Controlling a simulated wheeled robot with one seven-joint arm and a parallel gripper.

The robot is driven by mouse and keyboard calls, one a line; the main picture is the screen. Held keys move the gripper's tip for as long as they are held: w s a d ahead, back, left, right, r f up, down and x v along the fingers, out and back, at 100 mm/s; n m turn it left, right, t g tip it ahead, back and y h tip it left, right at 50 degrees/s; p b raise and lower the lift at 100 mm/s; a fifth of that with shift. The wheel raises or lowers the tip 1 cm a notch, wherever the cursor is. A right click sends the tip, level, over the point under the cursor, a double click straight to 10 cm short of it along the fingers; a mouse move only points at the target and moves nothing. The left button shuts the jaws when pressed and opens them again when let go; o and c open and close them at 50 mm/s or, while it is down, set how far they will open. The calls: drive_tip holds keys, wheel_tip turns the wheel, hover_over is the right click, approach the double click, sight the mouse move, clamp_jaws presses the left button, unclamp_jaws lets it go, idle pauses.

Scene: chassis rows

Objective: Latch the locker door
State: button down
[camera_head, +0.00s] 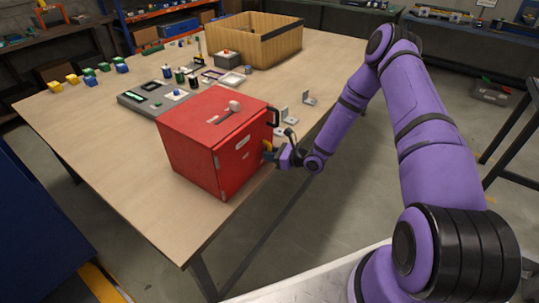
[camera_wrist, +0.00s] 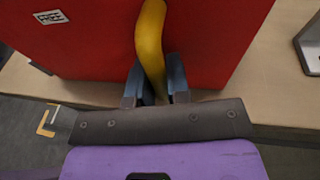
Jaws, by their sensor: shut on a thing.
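The red locker (camera_head: 205,125) stands on the table near its front edge. Its door (camera_head: 238,160) faces right and looks closed or nearly closed; I cannot tell if a gap is left. A curved yellow handle (camera_head: 267,149) is on the door's far side. My gripper (camera_head: 276,154) is at that handle. In the wrist view, my gripper (camera_wrist: 156,84) is shut on the yellow handle (camera_wrist: 151,42), whose lower end lies between the fingers. The red door face (camera_wrist: 90,55) is just behind it.
A black handle (camera_head: 273,116) sticks out at the locker's far corner. A grey tray (camera_head: 150,98), coloured blocks (camera_head: 88,72) and a wooden crate (camera_head: 255,40) are farther back.

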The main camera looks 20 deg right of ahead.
drive_tip(key=shift+d, duration=0.1)
drive_tip(key=c, duration=1.1)
unclamp_jaws()
drive_tip(key=v, duration=1)
drive_tip(key=shift+s+d, duration=0.25)
drive_tip(key=shift+r, duration=0.15)
